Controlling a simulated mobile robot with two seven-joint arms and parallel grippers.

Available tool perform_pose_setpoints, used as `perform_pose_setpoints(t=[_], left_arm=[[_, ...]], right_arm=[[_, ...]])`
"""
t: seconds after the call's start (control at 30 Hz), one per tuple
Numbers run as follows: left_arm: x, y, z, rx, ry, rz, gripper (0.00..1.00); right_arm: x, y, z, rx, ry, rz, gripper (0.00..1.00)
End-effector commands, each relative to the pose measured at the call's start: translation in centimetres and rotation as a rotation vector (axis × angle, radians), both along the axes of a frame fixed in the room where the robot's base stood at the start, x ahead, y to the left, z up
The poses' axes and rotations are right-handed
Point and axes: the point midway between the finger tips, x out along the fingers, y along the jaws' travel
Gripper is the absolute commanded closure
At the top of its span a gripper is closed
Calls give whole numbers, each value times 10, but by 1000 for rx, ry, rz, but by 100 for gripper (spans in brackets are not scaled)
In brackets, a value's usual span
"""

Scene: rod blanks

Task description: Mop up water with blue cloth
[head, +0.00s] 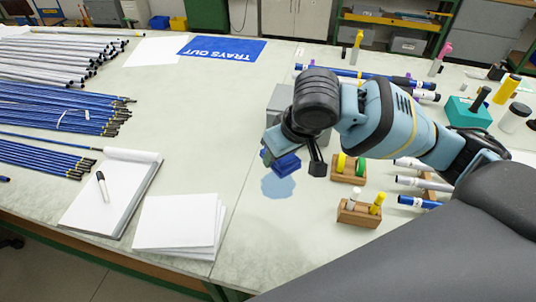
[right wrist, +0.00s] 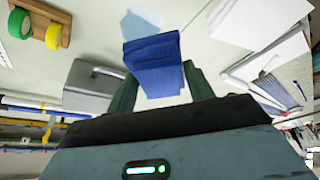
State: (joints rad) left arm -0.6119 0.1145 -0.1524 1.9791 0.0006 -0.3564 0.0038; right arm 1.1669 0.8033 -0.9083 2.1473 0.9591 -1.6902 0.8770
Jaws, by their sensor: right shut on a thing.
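The blue cloth (head: 286,165) hangs folded from my right gripper (head: 274,152), whose jaws are mostly hidden behind the wrist in the head view. In the right wrist view the cloth (right wrist: 154,64) sits between the two dark green fingers of my right gripper (right wrist: 160,86), which is shut on it. A pale blue puddle of water (head: 278,187) lies on the table just in front of the cloth. It also shows beyond the cloth's end in the right wrist view (right wrist: 140,20). I cannot tell whether the cloth touches the table. My left gripper is not in view.
A grey box (head: 283,97) stands behind the cloth. Wooden blocks with tape rolls (head: 348,175) and with small bottles (head: 349,217) stand right of the puddle. White papers (head: 178,225) and a notepad (head: 95,205) lie left. The table between papers and puddle is clear.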

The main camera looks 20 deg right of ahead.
Motion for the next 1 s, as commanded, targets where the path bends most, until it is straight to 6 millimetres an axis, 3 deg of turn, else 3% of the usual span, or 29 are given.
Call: perform_pose_setpoints(t=[0.2,0.5,0.8,1.0], left_arm=[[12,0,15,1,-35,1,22],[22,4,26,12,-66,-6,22],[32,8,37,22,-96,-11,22],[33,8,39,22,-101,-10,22]], right_arm=[[41,3,-12,7,-2,247,66],[81,0,-50,8,-2,588,66],[96,-5,-93,4,-4,842,66],[97,-6,-106,1,-3,900,66]])
